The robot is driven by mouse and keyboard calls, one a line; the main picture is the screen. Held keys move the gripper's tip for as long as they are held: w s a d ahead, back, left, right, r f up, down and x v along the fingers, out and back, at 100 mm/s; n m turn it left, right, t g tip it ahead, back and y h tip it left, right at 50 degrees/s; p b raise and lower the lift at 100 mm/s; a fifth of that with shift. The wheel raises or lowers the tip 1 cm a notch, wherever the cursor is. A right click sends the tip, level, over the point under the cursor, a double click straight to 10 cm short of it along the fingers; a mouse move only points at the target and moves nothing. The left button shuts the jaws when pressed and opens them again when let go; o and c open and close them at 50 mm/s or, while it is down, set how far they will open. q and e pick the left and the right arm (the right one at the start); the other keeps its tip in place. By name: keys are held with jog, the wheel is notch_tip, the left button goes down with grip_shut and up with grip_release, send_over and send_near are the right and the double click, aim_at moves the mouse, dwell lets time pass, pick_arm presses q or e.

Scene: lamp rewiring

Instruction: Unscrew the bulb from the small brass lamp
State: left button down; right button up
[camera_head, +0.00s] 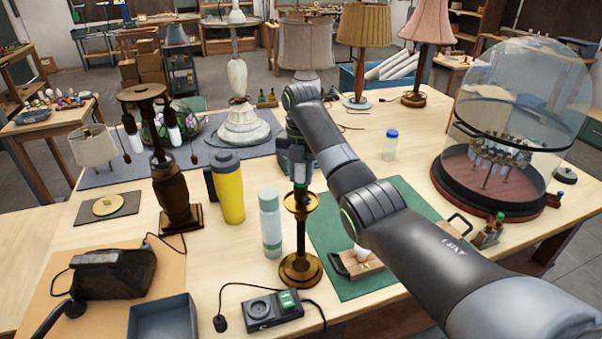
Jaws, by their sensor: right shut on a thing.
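The small brass lamp (300,268) stands upright on the wooden table, with a round base, a thin stem and a flared cup at its top. My right arm reaches in from the right and bends down over the lamp. My right gripper (299,180) points straight down at the lamp's top, just above the cup, and is shut on the bulb there. The bulb itself is hidden by the fingers, so I cannot tell whether it still sits in the socket. My left gripper is not in view.
A pale bottle (270,222) and a yellow tumbler (228,188) stand close left of the lamp. A tester box (272,309) lies in front. A green mat (335,226) with a wooden tray (354,263) is to the right. A glass dome (520,95) stands far right.

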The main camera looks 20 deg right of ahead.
jog(key=n, duration=0.5)
jog(key=shift+r, duration=0.1)
jog(key=o, duration=1)
